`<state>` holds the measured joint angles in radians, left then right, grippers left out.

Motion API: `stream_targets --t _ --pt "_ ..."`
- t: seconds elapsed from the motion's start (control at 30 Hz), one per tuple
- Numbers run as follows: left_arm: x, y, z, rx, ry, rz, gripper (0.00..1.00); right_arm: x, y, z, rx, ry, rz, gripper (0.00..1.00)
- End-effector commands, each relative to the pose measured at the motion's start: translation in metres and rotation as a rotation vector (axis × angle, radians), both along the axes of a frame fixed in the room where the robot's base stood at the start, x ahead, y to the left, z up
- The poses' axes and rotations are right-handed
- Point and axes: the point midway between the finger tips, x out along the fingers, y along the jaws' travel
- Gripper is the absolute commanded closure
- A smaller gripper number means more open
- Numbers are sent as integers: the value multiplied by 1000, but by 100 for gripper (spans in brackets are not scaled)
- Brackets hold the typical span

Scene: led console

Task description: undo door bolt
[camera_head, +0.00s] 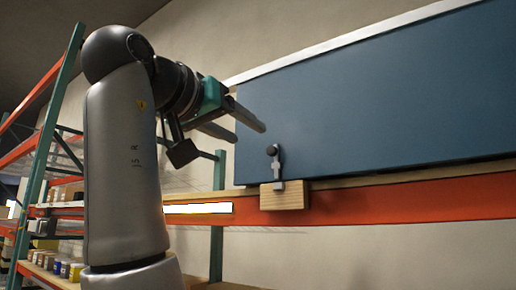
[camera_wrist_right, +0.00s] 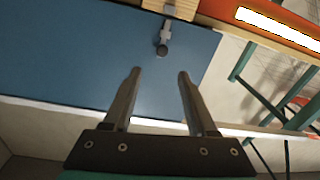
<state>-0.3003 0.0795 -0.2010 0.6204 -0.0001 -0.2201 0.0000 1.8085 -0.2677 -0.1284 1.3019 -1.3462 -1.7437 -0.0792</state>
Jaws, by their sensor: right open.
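The door bolt (camera_head: 279,166) is a small grey metal piece with a dark round knob (camera_head: 272,150), at the lower left of the blue door panel (camera_head: 390,95). Its lower end reaches a pale wooden block (camera_head: 284,196) below the panel. My right gripper (camera_head: 250,134) is open and empty, up and left of the knob in the head view. In the right wrist view the gripper (camera_wrist_right: 159,73) has its fingers apart, with the knob (camera_wrist_right: 162,50) just beyond the gap between the tips, apart from them. My left gripper is not in view.
An orange beam (camera_head: 400,199) with a wooden strip runs under the panel, and a bright white light bar (camera_head: 198,208) is on its left part. Green and orange shelving with small boxes (camera_head: 65,268) stands at the left. A pale wall is behind.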

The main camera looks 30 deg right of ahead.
Motion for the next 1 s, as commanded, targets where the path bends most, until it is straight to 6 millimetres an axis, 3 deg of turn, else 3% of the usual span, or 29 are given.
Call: stream_targets --t 0.1,0.33,1.0 --pt "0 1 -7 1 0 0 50 -11 24 -1 -3 -2 3 42" --pt "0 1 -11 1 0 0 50 -24 50 0 -1 0 0 42" --pt "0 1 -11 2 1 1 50 -26 54 0 -1 0 -1 42"
